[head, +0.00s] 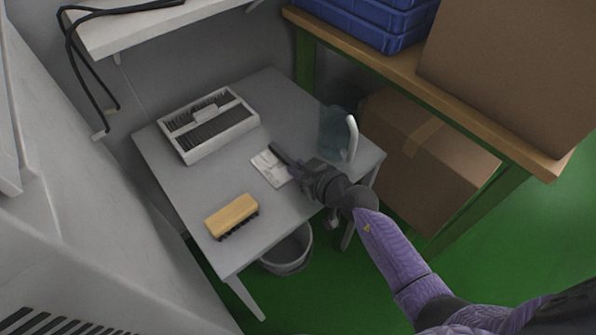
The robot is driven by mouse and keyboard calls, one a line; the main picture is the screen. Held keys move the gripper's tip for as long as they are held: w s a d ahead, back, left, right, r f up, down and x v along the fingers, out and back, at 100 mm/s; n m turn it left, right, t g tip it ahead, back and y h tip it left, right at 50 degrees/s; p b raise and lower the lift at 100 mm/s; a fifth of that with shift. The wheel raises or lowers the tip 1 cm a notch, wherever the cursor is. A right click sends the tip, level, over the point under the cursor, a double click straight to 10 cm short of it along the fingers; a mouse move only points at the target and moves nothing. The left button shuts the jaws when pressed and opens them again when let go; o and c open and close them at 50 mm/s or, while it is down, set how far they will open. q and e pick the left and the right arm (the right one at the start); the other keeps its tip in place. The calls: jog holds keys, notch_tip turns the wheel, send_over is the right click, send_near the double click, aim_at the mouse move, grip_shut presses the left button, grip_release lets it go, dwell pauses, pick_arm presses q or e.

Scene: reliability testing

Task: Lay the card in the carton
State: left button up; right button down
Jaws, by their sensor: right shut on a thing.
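A small white printed card (268,170) shows at the front left of my right gripper, over the grey table. My right gripper (281,160) is shut on the card, at its upper right edge. Whether the card still touches the table is hard to tell. My left gripper is out of view.
On the grey table (180,185) are a yellow-topped brush (232,215) and a clear pitcher (335,135) with a white handle, close to my right gripper. A bin (288,252) stands below. A brown box (425,165) sits under the wooden bench (460,98) at right.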

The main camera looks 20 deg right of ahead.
jog(key=c, duration=0.7)
grip_release()
jog(key=shift+o, duration=0.6)
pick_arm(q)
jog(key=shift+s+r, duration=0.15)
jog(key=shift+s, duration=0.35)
